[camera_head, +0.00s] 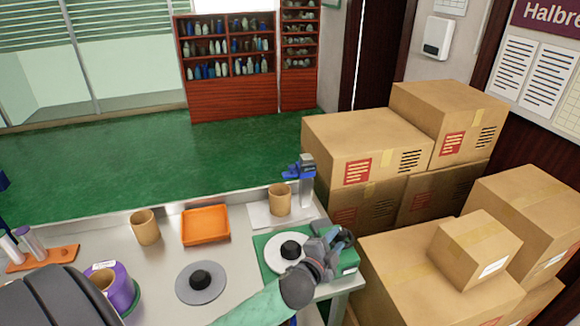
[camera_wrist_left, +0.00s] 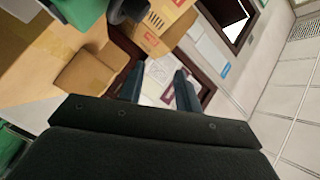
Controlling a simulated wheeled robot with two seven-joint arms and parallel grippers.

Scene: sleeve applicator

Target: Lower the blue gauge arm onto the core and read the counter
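The blue gauge arm (camera_head: 292,172) sticks out to the left from a grey post at the table's back right corner. A brown cardboard core (camera_head: 279,201) stands upright on a pale plate below it. The gauge arm looks raised over the core, but I cannot tell whether they touch. No counter digits are readable. My left gripper (camera_head: 343,239) is at the table's right side, in front of the gauge post and apart from it. In the left wrist view my left gripper (camera_wrist_left: 158,82) has its two fingers apart with nothing between them. My right gripper is not in view.
A green base with a white disc (camera_head: 275,257) lies under my left wrist. An orange tray (camera_head: 205,226), another core (camera_head: 145,229), a grey disc (camera_head: 190,291) and a purple roll (camera_head: 122,290) stand on the table. Cardboard boxes (camera_head: 365,133) crowd the right side.

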